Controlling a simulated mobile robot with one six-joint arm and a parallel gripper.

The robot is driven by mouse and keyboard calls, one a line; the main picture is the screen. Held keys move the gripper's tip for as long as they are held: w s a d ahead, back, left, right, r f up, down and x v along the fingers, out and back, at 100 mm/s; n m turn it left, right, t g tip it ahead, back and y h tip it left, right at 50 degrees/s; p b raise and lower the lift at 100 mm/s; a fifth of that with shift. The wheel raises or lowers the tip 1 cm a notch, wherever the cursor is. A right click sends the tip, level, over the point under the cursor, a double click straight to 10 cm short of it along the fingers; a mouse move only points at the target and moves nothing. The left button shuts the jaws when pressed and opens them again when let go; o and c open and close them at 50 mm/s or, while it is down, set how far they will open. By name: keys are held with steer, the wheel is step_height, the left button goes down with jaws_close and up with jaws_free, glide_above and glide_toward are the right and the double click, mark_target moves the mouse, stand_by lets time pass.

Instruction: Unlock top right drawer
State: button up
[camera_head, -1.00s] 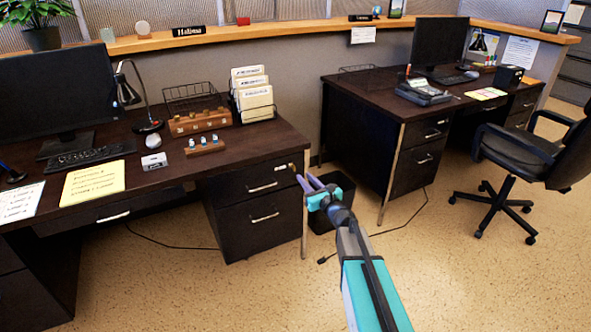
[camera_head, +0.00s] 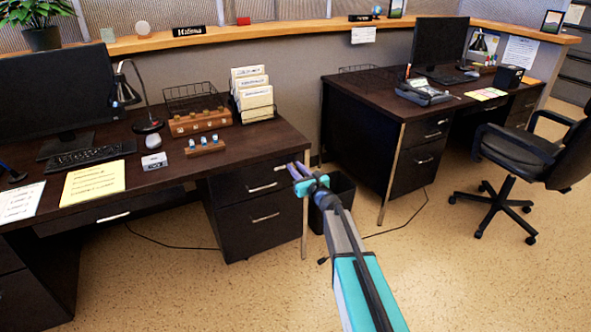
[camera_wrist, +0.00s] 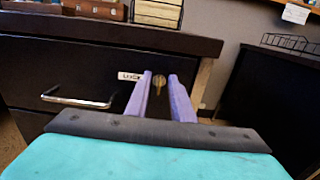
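The top right drawer (camera_head: 230,187) of the near desk is shut, dark, with a silver bar handle (camera_wrist: 75,101). At the drawer's right end a brass key (camera_wrist: 158,82) shows in the wrist view, apparently in the lock, beside a small white label (camera_wrist: 130,76). My gripper (camera_head: 296,170) is at that right end, with its purple fingers apart. In the wrist view the fingers (camera_wrist: 161,76) frame the key, with a gap on each side. I cannot tell how far the fingertips are from it. In the head view the fingers cover the key.
A lower drawer (camera_head: 250,228) sits below. A dark bin (camera_head: 342,185) stands right of the desk. A second desk (camera_head: 360,115) and a chair (camera_head: 530,155) are farther right.

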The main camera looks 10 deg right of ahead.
steer(key=shift+w, duration=0.1)
jaws_close()
steer(key=shift+f+n+b, duration=0.15)
steer(key=shift+n+b, duration=0.25)
steer(key=shift+b, duration=0.55)
steer(key=n+b, duration=0.5)
steer(key=b, duration=0.3)
steer(key=n+b, duration=0.6)
steer(key=b, duration=0.2)
steer(key=a+f+n+b, duration=0.1)
steer(key=n+b, duration=0.5)
steer(key=b, duration=0.2)
steer(key=shift+s, duration=0.2)
steer(key=shift+r+b, duration=0.1)
steer(key=shift+b, duration=0.2)
